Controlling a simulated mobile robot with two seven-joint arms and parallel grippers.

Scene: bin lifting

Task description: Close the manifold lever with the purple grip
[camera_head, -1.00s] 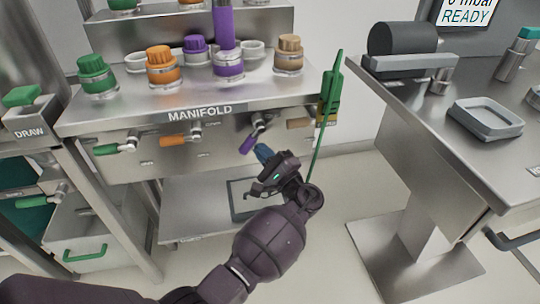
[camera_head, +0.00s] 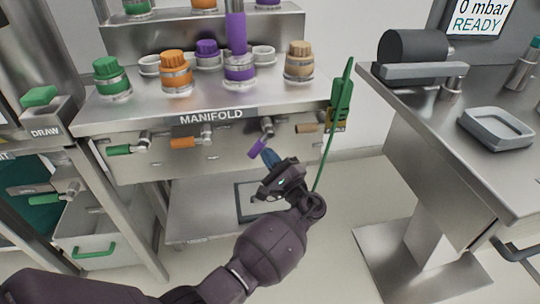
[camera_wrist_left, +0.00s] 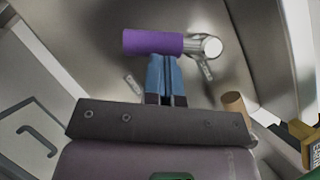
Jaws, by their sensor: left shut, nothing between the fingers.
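The manifold lever's purple grip (camera_head: 257,149) hangs down and to the left from its metal pivot (camera_head: 267,126) on the manifold front. In the wrist view the purple grip (camera_wrist_left: 152,42) lies crosswise just beyond the fingertips, with the round metal pivot end (camera_wrist_left: 210,46) to its right. My left gripper (camera_head: 268,154) is shut and empty. Its blue fingers (camera_wrist_left: 166,60) are at the right part of the grip, outside it and not around it; I cannot tell whether they touch. My right gripper is not in view.
A green-grip lever (camera_head: 119,150) and an orange-grip lever (camera_head: 183,142) lie left of the purple one, and a tan-grip lever (camera_head: 308,128) lies right.

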